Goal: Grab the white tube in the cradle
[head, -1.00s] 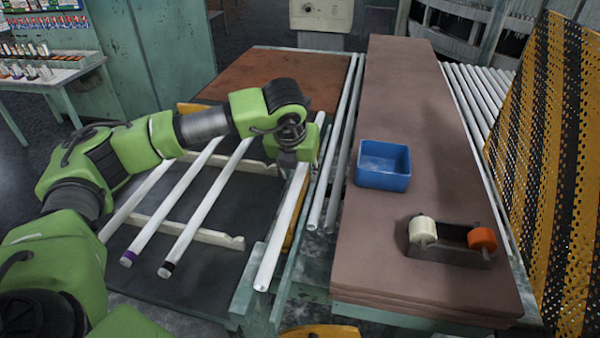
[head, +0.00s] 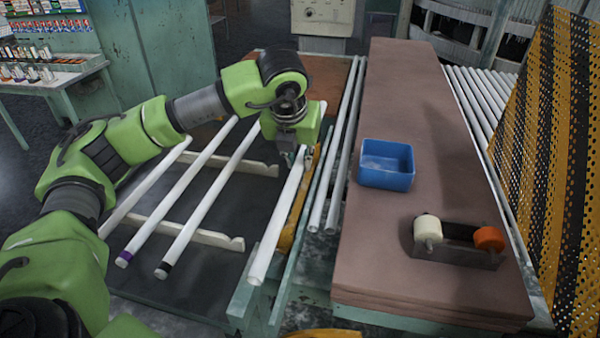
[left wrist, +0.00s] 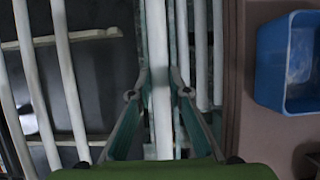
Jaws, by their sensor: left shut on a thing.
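A white tube (head: 276,228) runs along the right side of the dark work table, its near end by the table's front corner. My left gripper (head: 296,152) is shut around its far part, pointing down. In the left wrist view the tube (left wrist: 158,60) passes between the two fingertips (left wrist: 160,88). The yellow cradle (head: 301,195) shows just right of the tube. The tube seems to be slightly above it, but the exact gap is hard to tell. My right gripper is not in view.
Several other white tubes, one purple-ended (head: 150,222) and one black-ended (head: 190,235), lie on cream racks (head: 215,239) to the left. More tubes lie in the gap to the right. A blue bin (head: 386,180) and a tape dispenser (head: 458,255) stand on the brown bench.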

